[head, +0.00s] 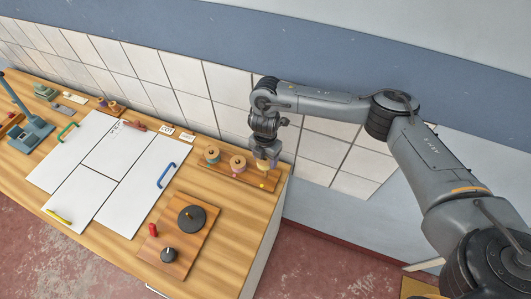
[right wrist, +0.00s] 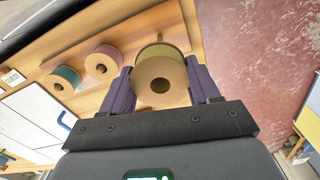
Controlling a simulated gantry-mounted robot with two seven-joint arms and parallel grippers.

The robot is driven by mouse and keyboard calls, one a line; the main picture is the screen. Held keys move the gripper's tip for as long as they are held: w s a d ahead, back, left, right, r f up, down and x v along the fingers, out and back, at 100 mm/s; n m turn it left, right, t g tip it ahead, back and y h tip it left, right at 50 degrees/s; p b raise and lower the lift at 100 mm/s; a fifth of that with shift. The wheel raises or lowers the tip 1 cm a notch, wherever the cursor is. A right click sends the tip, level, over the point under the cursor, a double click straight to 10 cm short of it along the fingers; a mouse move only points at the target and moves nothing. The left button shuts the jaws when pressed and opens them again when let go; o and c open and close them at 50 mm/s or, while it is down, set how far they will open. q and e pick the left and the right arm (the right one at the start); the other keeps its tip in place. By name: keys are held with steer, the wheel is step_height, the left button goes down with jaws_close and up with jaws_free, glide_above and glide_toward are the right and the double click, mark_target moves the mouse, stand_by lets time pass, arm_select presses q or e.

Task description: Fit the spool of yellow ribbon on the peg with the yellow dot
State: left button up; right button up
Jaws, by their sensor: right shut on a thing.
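The spool of yellow ribbon (right wrist: 160,75) has tan flanges and a dark centre hole. My right gripper (head: 267,156) is shut on it, with a purple finger on each side in the right wrist view. The spool is over the right end of a wooden peg board (head: 225,172). The yellow dot (head: 262,185) is on the board's front right, just below the spool in the head view. My left gripper is not in view.
A teal spool (head: 212,154) and a pink spool (head: 238,163) sit on the same board, to the left. A board with dark discs (head: 182,242) lies in front. White panels (head: 110,165) cover the middle. The tiled wall (head: 180,85) is close behind.

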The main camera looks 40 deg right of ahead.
mark_target(266, 163)
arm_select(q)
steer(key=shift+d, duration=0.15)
arm_select(e)
steer(key=shift+d, duration=0.1)
steer(key=shift+f, duration=0.4)
steer(key=shift+f+b, duration=0.85)
steer(key=shift+f, duration=0.7)
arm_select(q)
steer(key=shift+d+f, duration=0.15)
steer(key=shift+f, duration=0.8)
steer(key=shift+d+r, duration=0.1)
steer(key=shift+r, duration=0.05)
arm_select(e)
steer(key=shift+f, duration=0.15)
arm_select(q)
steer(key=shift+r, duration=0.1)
arm_select(e)
steer(key=shift+f, duration=0.1)
